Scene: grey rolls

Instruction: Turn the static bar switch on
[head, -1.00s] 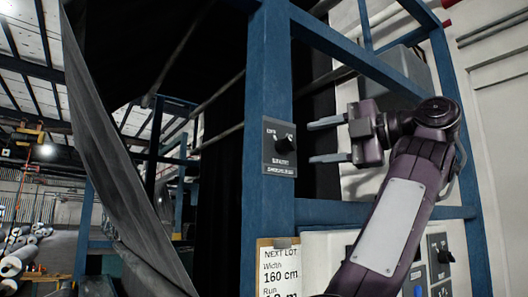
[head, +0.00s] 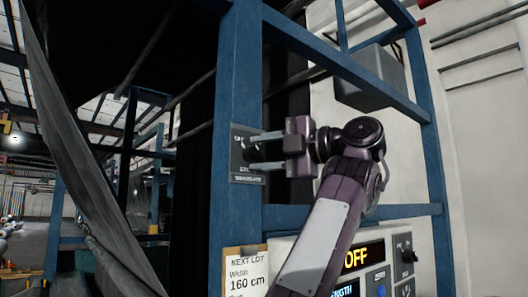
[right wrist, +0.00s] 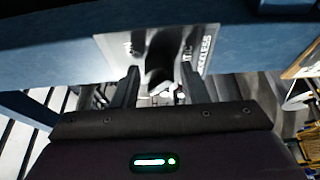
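The static bar switch is a small dark plate (head: 245,179) with a black rotary knob, fixed to a blue upright post (head: 238,90). Its small lettering is hard to read. My right gripper (head: 247,152) is at the plate from the right, its two grey fingers apart, one above and one below the knob. In the right wrist view the black knob (right wrist: 165,50) stands between the open fingers (right wrist: 160,88), with small gaps visible on both sides. The fingers partly hide the plate in the head view. My left gripper is not in view.
Blue frame beams (head: 330,60) surround the gripper. A paper note (head: 246,272) hangs on the post below the switch. Grey cloth (head: 75,150) drapes at left.

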